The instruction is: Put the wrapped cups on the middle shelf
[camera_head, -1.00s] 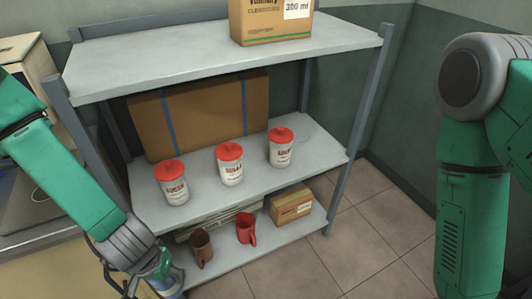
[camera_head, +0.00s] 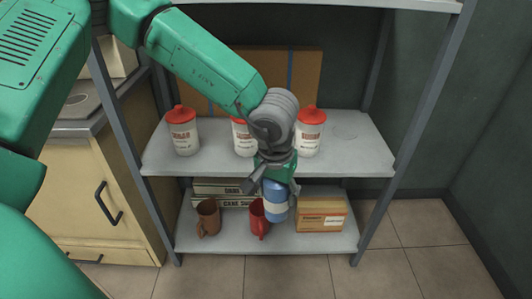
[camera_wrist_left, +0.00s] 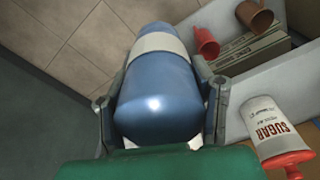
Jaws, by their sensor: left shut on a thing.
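My left gripper (camera_head: 270,186) is shut on a blue wrapped cup stack (camera_head: 276,205) with a pale band. It holds the stack below and in front of the middle shelf (camera_head: 350,155), before the lower shelf. In the left wrist view the blue cup stack (camera_wrist_left: 158,95) lies between the two fingers (camera_wrist_left: 160,115). Three white sugar canisters with red lids stand on the middle shelf: one at left (camera_head: 183,132), one partly hidden behind my wrist (camera_head: 242,140), one right of it (camera_head: 309,135). The right gripper is out of view.
A cardboard box (camera_head: 305,75) stands at the back of the middle shelf. The shelf's right end is bare. The lower shelf (camera_head: 240,243) holds a brown mug (camera_head: 208,217), a red mug (camera_head: 258,219), a carton (camera_head: 322,214) and boxes (camera_head: 225,187). A cabinet (camera_head: 85,200) stands left.

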